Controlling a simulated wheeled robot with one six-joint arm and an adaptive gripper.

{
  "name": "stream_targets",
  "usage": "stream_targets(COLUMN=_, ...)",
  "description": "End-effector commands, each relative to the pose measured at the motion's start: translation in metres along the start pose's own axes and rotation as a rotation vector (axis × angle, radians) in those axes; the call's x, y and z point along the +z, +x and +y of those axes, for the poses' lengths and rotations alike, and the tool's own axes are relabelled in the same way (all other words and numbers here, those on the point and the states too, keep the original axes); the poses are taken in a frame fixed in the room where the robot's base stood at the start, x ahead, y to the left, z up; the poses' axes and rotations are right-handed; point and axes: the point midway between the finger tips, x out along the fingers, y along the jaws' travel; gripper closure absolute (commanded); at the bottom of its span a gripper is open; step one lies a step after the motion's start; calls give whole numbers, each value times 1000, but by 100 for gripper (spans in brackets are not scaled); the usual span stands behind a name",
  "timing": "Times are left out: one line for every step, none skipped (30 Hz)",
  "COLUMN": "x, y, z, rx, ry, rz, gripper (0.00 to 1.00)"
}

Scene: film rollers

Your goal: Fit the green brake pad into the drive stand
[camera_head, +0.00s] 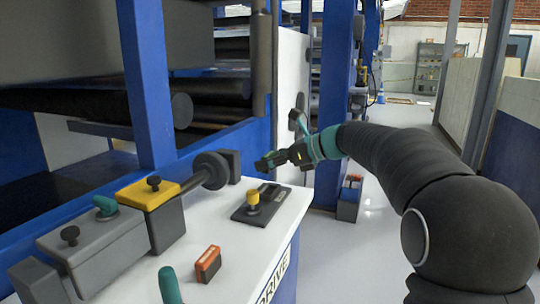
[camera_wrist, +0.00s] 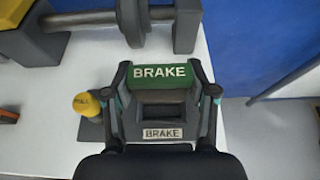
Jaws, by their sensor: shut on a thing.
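The green brake pad (camera_wrist: 160,75), lettered BRAKE in white, is between the two dark fingers of my gripper (camera_wrist: 162,88), which is shut on it. In the head view my gripper (camera_head: 268,162) is above the right back part of the white-topped drive stand (camera_head: 230,250), whose front reads DRIVE. A dark plate with a yellow knob (camera_head: 253,198) lies on the top below the gripper. The knob (camera_wrist: 86,104) also shows left of the fingers in the wrist view. A white BRAKE label (camera_wrist: 163,133) shows below the pad. The pad's underside is hidden, and I cannot tell its clearance.
A yellow-topped block (camera_head: 148,194) and a dark roller (camera_head: 210,171) stand on the left of the top. A grey block with a teal handle (camera_head: 105,205), an orange-faced box (camera_head: 208,263) and another teal handle (camera_head: 169,285) are nearer.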

Motion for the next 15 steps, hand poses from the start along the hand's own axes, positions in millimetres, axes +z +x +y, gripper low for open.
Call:
stream_targets(x=-4, y=1, z=0, rx=0, ry=1, rz=0, gripper=86)
stream_targets(x=-7, y=2, z=0, rx=0, ry=1, rz=0, gripper=86)
stream_targets(x=-10, y=4, z=0, rx=0, ry=0, rz=0, gripper=86)
stream_targets(x=-12, y=4, z=0, rx=-1, ry=0, rz=0, gripper=86)
stream_targets(x=-14, y=5, z=0, rx=-1, ry=1, rz=0, gripper=86)
stream_targets(x=-17, y=6, z=0, rx=-1, ry=1, rz=0, gripper=86)
stream_targets(x=-19, y=6, z=-1, rx=-2, ry=1, rz=0, gripper=86)
stream_targets(x=-21, y=7, z=-1, rx=-2, ry=1, rz=0, gripper=86)
stream_targets(x=-23, y=8, z=-1, rx=-3, ry=1, rz=0, gripper=86)
stream_targets(x=-25, y=8, z=-1, rx=-3, ry=1, rz=0, gripper=86)
stream_targets(x=-27, y=9, z=-1, rx=-3, ry=1, rz=0, gripper=86)
stream_targets(x=-30, y=10, z=-1, rx=-3, ry=0, rz=0, gripper=86)
stream_targets(x=-32, y=11, z=-1, rx=-3, ry=0, rz=0, gripper=86)
stream_targets(x=-34, y=12, z=-1, rx=-3, ry=0, rz=0, gripper=86)
stream_targets(x=-36, y=13, z=-1, rx=-3, ry=0, rz=0, gripper=86)
